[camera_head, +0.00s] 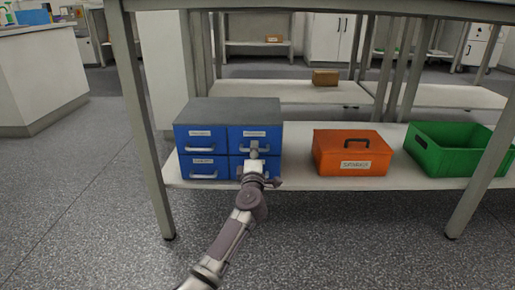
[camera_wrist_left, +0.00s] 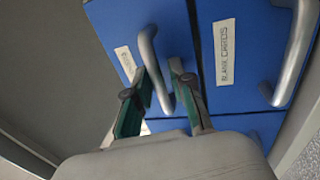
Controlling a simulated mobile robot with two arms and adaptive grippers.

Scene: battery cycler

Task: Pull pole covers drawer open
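A blue cabinet with a grey top (camera_head: 232,110) stands on the low white shelf. It has blue drawers in two rows of two, each with a label and a metal handle, and all look shut in the head view. The labels there are too small to read. My left gripper (camera_head: 254,150) is at the upper right drawer (camera_head: 240,133). In the wrist view its two fingers (camera_wrist_left: 161,80) stand apart on either side of that drawer's handle (camera_wrist_left: 147,48). Contact is not clear. The label beside that handle is not readable. My right gripper is not in view.
An orange box (camera_head: 350,152) and an open green crate (camera_head: 445,150) stand on the same shelf (camera_head: 300,178), right of the cabinet. A table leg (camera_head: 145,130) rises close left of the cabinet. In the wrist view a neighbouring drawer's label (camera_wrist_left: 226,52) appears to read "BLANK CARRDS". The floor in front is clear.

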